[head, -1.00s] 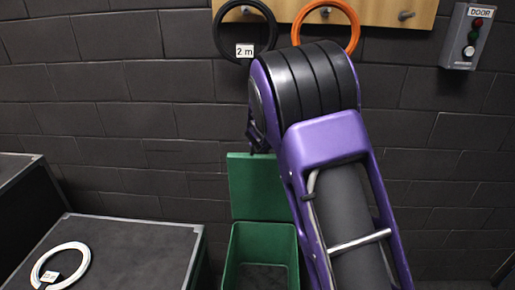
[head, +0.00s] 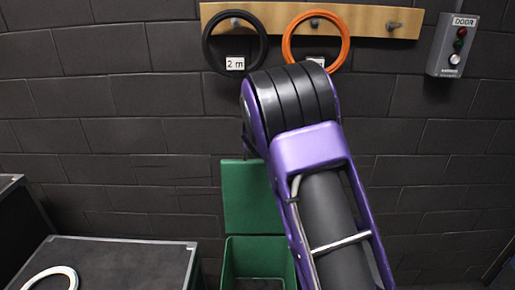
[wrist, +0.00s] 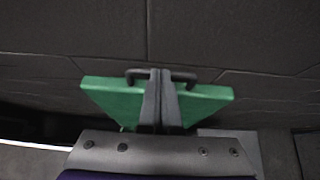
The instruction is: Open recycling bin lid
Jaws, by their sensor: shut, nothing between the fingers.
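The green recycling bin (head: 232,262) stands against the dark block wall in the head view. Its green lid (head: 244,198) is open and stands upright behind the bin's mouth. In the wrist view the lid (wrist: 108,98) shows with a black handle (wrist: 184,77) along its far edge. My gripper (wrist: 161,73) is shut and empty, its fingers in front of the lid and near the handle. I cannot tell whether they touch it. In the head view my arm covers the bin's right side, and my gripper is hidden.
Dark cases (head: 120,262) stand left of the bin, with a white ring (head: 48,277) on one. A wooden rack (head: 382,22) holds a black ring (head: 208,48) and an orange ring (head: 288,42). A door button box (head: 452,45) is on the wall at the right.

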